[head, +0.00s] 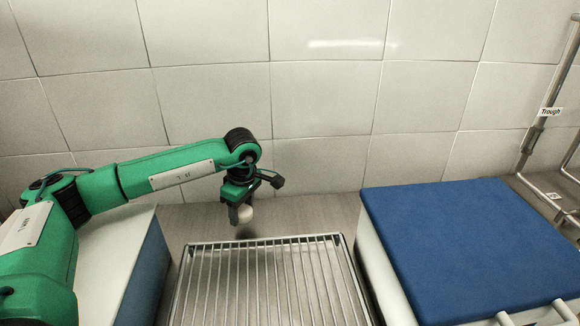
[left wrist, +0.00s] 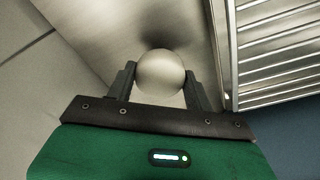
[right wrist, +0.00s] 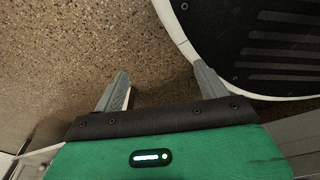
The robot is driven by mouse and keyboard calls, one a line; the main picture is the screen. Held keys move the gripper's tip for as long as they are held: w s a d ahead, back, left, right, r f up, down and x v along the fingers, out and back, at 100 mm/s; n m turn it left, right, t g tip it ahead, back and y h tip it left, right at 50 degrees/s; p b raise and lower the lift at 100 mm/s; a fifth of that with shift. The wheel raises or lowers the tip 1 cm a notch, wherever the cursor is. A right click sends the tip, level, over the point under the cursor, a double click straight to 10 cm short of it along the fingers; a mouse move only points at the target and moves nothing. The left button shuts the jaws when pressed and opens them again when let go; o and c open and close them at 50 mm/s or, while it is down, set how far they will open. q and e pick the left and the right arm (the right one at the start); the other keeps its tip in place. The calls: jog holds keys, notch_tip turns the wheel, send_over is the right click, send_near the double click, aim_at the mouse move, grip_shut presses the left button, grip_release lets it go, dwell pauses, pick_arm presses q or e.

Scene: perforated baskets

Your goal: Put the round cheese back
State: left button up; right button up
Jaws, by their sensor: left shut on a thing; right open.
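The round cheese (left wrist: 160,72) is a pale ball between the fingers of my left gripper (left wrist: 160,84) in the left wrist view. In the head view my left gripper (head: 241,214) points down behind the back edge of the metal rack, with the pale cheese (head: 245,214) at its fingertips. It is shut on the cheese and holds it above the grey counter; a dark shadow lies on the counter beyond it. My right gripper (right wrist: 162,92) is open and empty in the right wrist view, over a speckled floor. It is not in the head view.
The wire rack (head: 268,240) lies in the middle of the counter. A blue-topped white box (head: 455,240) stands to its right and another box (head: 115,250) to its left. A metal frame with a "Trough" label (head: 550,112) stands far right. A tiled wall closes the back.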

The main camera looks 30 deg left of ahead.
aim_at(241, 209)
pick_arm(q)
jog(key=shift+d+r, duration=0.1)
jog(key=shift+r, duration=0.25)
notch_tip(241, 209, up, 2)
jog(key=shift+r+p, duration=0.25)
jog(key=shift+p, duration=0.25)
notch_tip(241, 209, up, 5)
jog(key=shift+f+p, duration=0.1)
jog(key=shift+p, duration=0.6)
jog(key=s+d+m+p, duration=0.2)
jog(key=s+d+m, duration=0.1)
jog(key=d+m, duration=0.5)
jog(key=s+d+m+t+h+p, duration=0.1)
jog(key=s+d+m+p, duration=0.2)
jog(key=d+m, duration=0.6)
jog(key=shift+s+d+r+m, duration=0.3)
jog(key=shift+s+d+r, duration=0.05)
jog(key=shift+d+r, duration=0.1)
pick_arm(e)
jog(key=s+d, duration=0.1)
jog(key=s, duration=1)
jog(key=shift+s+d+r+g, duration=0.15)
jog(key=shift+d+r+g, duration=0.1)
jog(key=shift+r+g, duration=0.15)
